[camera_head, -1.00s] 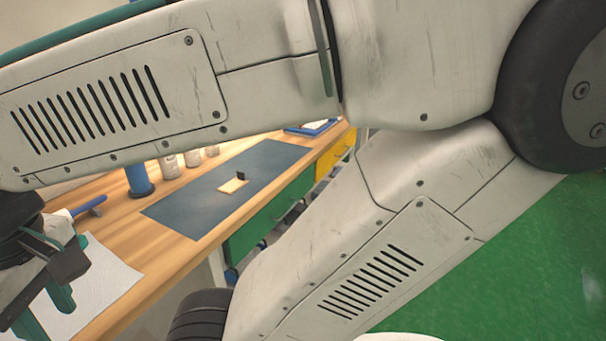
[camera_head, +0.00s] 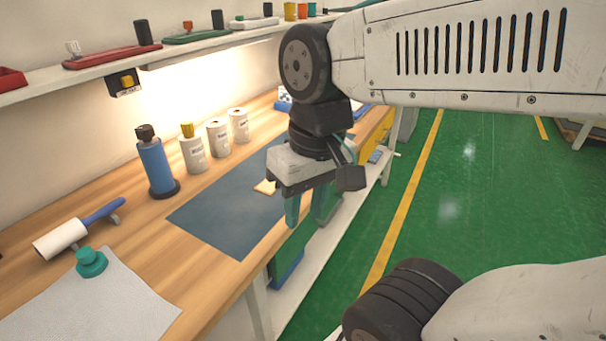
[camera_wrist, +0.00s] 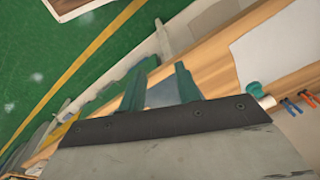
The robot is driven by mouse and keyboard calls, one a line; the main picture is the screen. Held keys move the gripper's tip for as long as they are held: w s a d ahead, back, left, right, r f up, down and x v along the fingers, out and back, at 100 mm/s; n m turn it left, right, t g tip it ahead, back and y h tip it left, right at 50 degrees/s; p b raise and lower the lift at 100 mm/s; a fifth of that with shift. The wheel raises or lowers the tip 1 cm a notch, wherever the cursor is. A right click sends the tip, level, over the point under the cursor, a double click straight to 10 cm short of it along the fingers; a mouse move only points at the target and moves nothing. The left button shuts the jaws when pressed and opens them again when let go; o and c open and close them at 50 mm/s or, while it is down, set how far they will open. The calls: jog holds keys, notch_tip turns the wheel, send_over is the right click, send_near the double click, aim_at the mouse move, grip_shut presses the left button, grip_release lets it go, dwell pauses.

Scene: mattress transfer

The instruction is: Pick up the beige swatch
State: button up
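The beige swatch (camera_head: 266,186) lies on the dark blue-grey mat (camera_head: 215,222) on the wooden bench, partly hidden behind my gripper in the head view. My gripper (camera_head: 306,212) hangs over the mat's right side near the bench's front edge, with its green fingers pointing down. The fingers stand apart with nothing seen between them. In the wrist view my gripper (camera_wrist: 158,85) also shows its two fingers spread, with part of the mat (camera_wrist: 160,95) between them; the swatch cannot be made out there.
A blue bottle (camera_head: 156,166) and several white containers (camera_head: 193,154) stand behind the mat. A lint roller (camera_head: 75,230) and a grey sheet (camera_head: 115,300) with a teal knob (camera_head: 91,262) lie at left. A shelf (camera_head: 150,70) runs above; green floor lies right.

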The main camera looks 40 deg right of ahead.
jog(key=w+d+f+m+t+y, duration=0.1)
jog(key=w+f+m+t+y, duration=0.3)
jog(key=w+m+y, duration=0.85)
jog(key=w+d+f+m+t+h, duration=0.2)
jog(key=w+d+f+m+h, duration=0.1)
jog(key=w+d+f+m, duration=0.1)
jog(key=w+d+f+m+t+h, duration=0.3)
jog(key=w+d+f+m, duration=0.2)
jog(key=d+m, duration=0.3)
jog(key=w+d+f+m+t+h, duration=0.2)
jog(key=w+d+m, duration=0.4)
jog(key=d, duration=0.3)
jog(key=shift+w+d+f+m+t+h, duration=0.15)
jog(key=shift+d+f+m+h, duration=0.1)
jog(key=shift+f, duration=0.4)
jog(key=shift+s+d+f+m+t+h, duration=0.1)
jog(key=shift+f+m+t+h, duration=0.1)
jog(key=shift+f, duration=0.4)
jog(key=shift+w+f, duration=0.2)
jog(key=shift+w, duration=0.15)
jog(key=x, duration=0.7)
jog(key=shift+r, duration=0.1)
jog(key=shift+a, duration=0.1)
grip_shut()
